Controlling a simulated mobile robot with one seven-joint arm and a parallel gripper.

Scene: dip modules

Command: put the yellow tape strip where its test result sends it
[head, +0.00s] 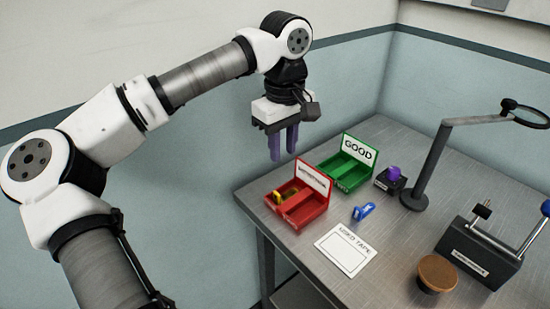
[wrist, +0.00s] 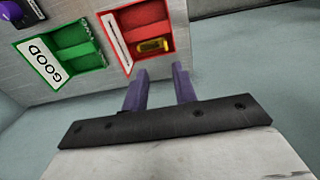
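The yellow tape strip (head: 288,195) lies in the left compartment of the red bin (head: 318,203), whose label is too blurred to read. In the wrist view the strip (wrist: 153,46) lies in the red bin's (wrist: 177,20) compartment nearest my gripper. The green bin (head: 345,174) labelled GOOD stands behind and right of the red one; it also shows in the wrist view (wrist: 88,31) and looks empty. My gripper (head: 284,153) hangs above and left of the red bin, pointing down. Its two purple fingers (wrist: 159,72) are apart, with nothing between them.
A blue object (head: 363,211) lies near a white labelled card (head: 345,252). A purple dome on a dark box (head: 391,176), a magnifier lamp (head: 425,170), a dark device with a lever (head: 482,252) and a brown-topped round object (head: 438,273) stand to the right. The table's left edge is near the red bin.

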